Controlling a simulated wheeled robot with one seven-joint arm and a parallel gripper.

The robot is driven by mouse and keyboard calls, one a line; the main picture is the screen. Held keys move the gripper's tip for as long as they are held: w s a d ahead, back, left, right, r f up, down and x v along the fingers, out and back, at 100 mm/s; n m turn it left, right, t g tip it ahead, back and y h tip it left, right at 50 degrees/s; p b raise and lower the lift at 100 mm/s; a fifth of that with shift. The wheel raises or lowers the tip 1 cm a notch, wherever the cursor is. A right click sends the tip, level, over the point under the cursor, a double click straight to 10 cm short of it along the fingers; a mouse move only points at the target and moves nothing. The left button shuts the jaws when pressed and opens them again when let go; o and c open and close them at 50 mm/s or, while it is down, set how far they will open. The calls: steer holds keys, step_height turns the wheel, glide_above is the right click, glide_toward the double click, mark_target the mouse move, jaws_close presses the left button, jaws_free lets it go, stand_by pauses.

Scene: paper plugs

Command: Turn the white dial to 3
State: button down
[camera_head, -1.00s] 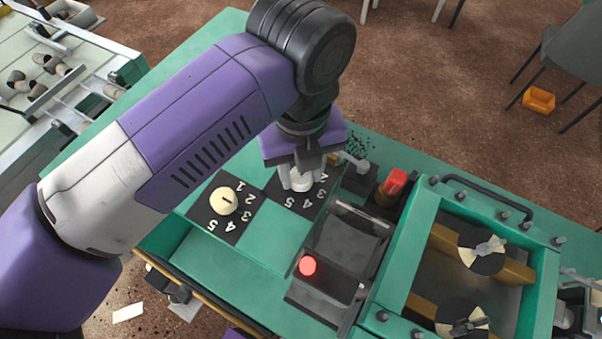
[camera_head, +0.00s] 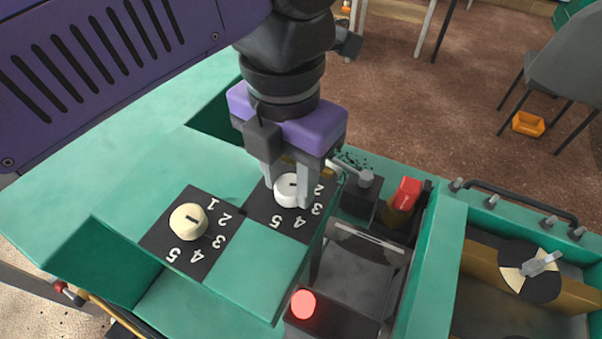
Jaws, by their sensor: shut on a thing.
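The white dial (camera_head: 290,190) sits on a black number plate (camera_head: 262,212) on the green machine top. The plate's 2, 3, 4 and 5 show; the 1 is hidden behind my gripper. A dark pointer mark shows on the dial's top, but I cannot tell which number it points to. My gripper (camera_head: 287,186) comes down from above, with its grey fingers on either side of the dial, shut on it. A cream dial (camera_head: 188,221) on a second black plate, numbered 1 to 5, stands to the left, apart from my gripper.
A lit red button (camera_head: 303,303) is in front, beside a dark recess. A red switch (camera_head: 407,193) and a grey lever (camera_head: 358,172) stand right of the white dial. A green frame with a round dial (camera_head: 529,271) lies farther right.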

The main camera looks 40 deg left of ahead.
mark_target(289, 184)
steer(key=m+b, duration=0.2)
steer(key=m, duration=0.3)
steer(key=shift+r+m, duration=0.1)
steer(key=shift+m, duration=0.2)
stand_by(0.4)
steer(key=c, duration=0.9)
jaws_free()
steer(key=shift+r+b, duration=0.4)
steer(key=shift+r, duration=3.5)
